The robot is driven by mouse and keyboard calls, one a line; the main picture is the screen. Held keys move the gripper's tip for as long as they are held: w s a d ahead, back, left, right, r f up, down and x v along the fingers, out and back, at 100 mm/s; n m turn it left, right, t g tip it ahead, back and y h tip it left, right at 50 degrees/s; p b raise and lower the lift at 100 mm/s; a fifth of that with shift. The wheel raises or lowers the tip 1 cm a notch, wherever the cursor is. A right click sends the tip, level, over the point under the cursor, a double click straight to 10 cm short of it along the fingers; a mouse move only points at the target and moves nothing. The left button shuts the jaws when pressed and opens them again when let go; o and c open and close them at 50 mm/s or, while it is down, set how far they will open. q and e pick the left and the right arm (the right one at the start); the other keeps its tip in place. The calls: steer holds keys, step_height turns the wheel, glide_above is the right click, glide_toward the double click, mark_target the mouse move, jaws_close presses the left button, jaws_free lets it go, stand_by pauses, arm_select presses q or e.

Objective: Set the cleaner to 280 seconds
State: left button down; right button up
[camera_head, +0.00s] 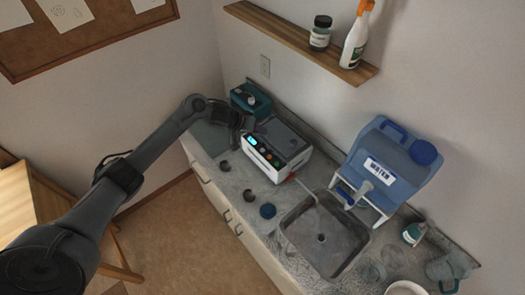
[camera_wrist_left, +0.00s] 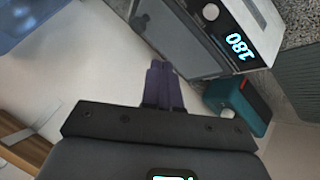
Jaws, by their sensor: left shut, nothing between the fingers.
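The cleaner (camera_head: 277,150) is a white and grey box on the counter, with a lit cyan display and several coloured buttons along its front panel. In the left wrist view the cleaner (camera_wrist_left: 195,35) is at the upper right, and its display (camera_wrist_left: 239,47) appears to read 180, turned over. My left gripper (camera_head: 243,122) is beside the cleaner's display end, partly hidden by its own wrist. In the left wrist view its fingers (camera_wrist_left: 158,66) are shut and empty, close to the cleaner's edge; whether they touch it cannot be told. My right gripper is not in view.
A teal device (camera_head: 250,98) stands behind my left gripper. A sink (camera_head: 325,238) and a blue water container (camera_head: 390,160) are to the right. A shelf (camera_head: 300,42) with bottles hangs above.

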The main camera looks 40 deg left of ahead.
arm_select(q)
steer(key=b, duration=0.7)
glide_above(260, 150)
step_height(260, 150, down, 6)
steer(key=shift+f, duration=0.1)
steer(key=shift+d+f, duration=0.1)
steer(key=shift+f, duration=0.9)
stand_by(0.4)
steer(key=shift+f, duration=0.35)
stand_by(0.4)
